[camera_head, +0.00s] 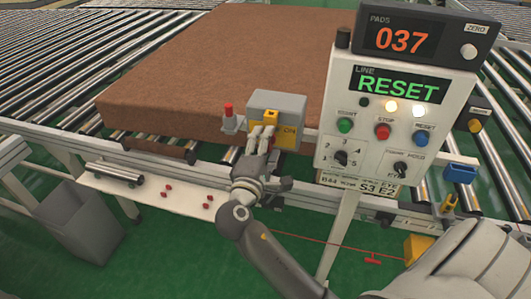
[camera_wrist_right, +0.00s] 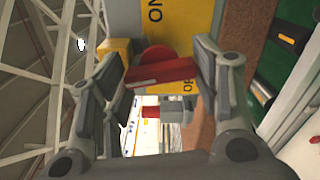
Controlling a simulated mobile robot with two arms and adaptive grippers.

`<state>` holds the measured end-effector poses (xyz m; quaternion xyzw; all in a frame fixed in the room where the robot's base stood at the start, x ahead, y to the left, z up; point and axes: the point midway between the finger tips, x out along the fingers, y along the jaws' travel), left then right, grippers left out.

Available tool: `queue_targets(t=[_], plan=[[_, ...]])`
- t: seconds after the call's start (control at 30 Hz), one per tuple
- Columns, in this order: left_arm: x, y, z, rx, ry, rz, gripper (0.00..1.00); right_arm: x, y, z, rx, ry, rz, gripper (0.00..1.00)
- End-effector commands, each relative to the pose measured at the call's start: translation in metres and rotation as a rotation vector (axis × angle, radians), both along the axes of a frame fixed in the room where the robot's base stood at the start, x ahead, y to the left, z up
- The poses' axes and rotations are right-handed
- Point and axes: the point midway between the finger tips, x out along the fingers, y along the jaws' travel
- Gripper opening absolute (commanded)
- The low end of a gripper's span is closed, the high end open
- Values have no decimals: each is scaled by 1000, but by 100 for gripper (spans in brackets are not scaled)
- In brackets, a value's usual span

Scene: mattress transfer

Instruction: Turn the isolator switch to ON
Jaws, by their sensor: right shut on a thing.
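The isolator is a grey box (camera_head: 277,101) with a yellow plate (camera_head: 288,131) on the conveyor's near rail. ON is readable on the plate. In the right wrist view the yellow plate (camera_wrist_right: 185,25) fills the top, with ON at upper left and a partly hidden second label below. The red switch handle (camera_wrist_right: 160,74) lies across that view, slightly tilted. My right gripper (camera_head: 262,132) reaches the plate's front and hides the handle in the head view. In the wrist view the right gripper (camera_wrist_right: 162,72) has its fingers on either side of the handle, shut on it. My left gripper is not in view.
A control panel (camera_head: 345,95) reading RESET stands right of the isolator, with a PADS 037 display (camera_head: 402,40) above. A red-topped post (camera_head: 229,118) stands close left of the isolator. The brown mattress (camera_head: 215,60) lies behind. A grey bin (camera_head: 80,225) stands at lower left.

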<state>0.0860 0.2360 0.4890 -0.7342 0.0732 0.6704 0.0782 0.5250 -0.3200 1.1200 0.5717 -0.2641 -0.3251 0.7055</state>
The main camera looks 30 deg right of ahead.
Motion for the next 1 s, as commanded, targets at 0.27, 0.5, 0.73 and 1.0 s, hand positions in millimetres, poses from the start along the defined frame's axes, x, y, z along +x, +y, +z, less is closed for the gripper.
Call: queue_targets(t=[0.27,0.5,0.73,1.0], plan=[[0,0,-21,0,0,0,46,0,1,-5,104,-115,0,33],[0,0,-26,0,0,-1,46,0,1,-3,142,-159,0,33],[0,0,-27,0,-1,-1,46,0,1,-2,151,-168,0,33],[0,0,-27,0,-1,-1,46,0,1,-2,151,-168,0,60]])
